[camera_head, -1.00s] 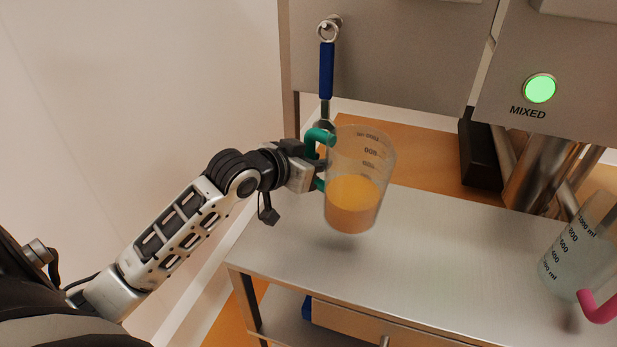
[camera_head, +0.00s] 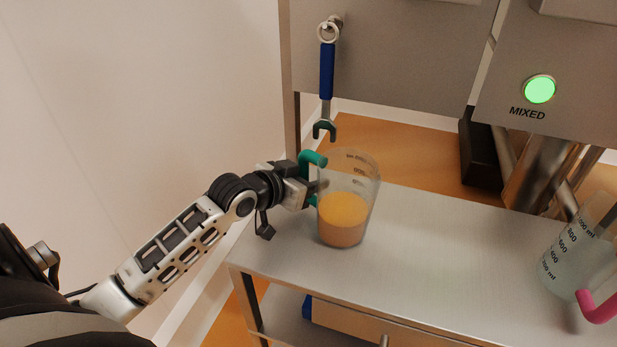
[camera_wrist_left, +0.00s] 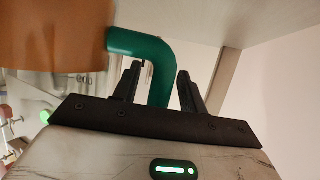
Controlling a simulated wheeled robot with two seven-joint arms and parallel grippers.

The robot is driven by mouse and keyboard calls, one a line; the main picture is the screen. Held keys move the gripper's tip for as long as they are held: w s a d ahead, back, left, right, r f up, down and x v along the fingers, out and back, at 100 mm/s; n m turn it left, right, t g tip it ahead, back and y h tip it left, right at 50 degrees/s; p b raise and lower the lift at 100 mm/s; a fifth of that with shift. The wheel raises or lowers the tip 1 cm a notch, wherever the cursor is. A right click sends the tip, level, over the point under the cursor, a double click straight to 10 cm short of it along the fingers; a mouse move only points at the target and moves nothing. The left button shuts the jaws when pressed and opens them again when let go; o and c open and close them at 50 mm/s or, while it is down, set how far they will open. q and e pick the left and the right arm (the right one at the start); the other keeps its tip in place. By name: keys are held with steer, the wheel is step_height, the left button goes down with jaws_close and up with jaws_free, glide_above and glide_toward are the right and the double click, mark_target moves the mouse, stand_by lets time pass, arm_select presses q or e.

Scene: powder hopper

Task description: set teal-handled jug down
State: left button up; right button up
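The teal-handled jug (camera_head: 343,220) is clear, holds orange contents and stands upright on the near left part of the metal table (camera_head: 430,265). Its base appears to touch the tabletop. Its teal handle (camera_head: 313,158) faces left, towards my left gripper (camera_head: 308,190). In the left wrist view the handle (camera_wrist_left: 157,70) passes between the two dark fingers of my left gripper (camera_wrist_left: 160,85). The fingers look spread, with a small gap beside the handle. The handle's lower part is hidden behind the gripper body. My right gripper is not in view.
A second jug with a pink handle (camera_head: 598,306) stands at the table's right. A blue-handled wrench (camera_head: 326,75) hangs on the hopper panel behind the jug. A green light (camera_head: 539,89) marked MIXED glows at upper right. The middle of the table is clear.

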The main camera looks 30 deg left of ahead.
arm_select(q)
steer(key=v, duration=1.2)
steer(key=shift+b, duration=0.3)
steer(key=shift+r, duration=0.1)
